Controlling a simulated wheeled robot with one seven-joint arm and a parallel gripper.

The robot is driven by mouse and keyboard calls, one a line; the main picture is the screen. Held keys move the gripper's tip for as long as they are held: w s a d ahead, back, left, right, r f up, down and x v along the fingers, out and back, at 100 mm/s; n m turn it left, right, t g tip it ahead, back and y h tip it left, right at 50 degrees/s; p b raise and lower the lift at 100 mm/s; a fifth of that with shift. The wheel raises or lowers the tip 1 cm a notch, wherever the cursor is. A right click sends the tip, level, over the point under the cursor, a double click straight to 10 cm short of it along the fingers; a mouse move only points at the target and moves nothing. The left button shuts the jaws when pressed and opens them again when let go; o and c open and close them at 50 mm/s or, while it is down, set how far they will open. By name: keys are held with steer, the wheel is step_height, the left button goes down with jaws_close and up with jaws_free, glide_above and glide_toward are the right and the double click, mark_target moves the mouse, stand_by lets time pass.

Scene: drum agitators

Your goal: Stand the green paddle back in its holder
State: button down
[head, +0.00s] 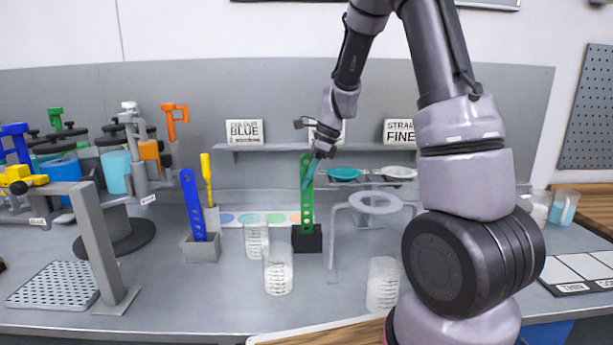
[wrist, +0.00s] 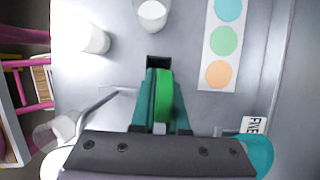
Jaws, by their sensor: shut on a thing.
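The green paddle (head: 307,208) is a tall strip with holes, upright in the middle of the head view. Its lower end meets the top of a small black holder (head: 307,241); I cannot tell how deep it sits. In the wrist view the green paddle (wrist: 164,95) is seen from above, with the dark holder (wrist: 158,61) just beyond it and partly hidden. My gripper (head: 308,174) is shut on the upper part of the paddle. Its teal fingers (wrist: 160,105) lie on both sides of it in the wrist view.
A blue paddle (head: 190,200) stands in a grey holder (head: 201,249) to the left, with a yellow paddle (head: 206,178) behind. Clear beakers (head: 278,276) stand in front and a ring stand (head: 374,204) is close right. A shelf (head: 258,146) runs behind.

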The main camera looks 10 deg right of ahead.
steer(key=c, duration=0.8)
jaws_free()
steer(key=shift+c, duration=0.2)
steer(key=v, duration=1)
steer(key=shift+r, duration=0.35)
steer(key=shift+d, duration=0.1)
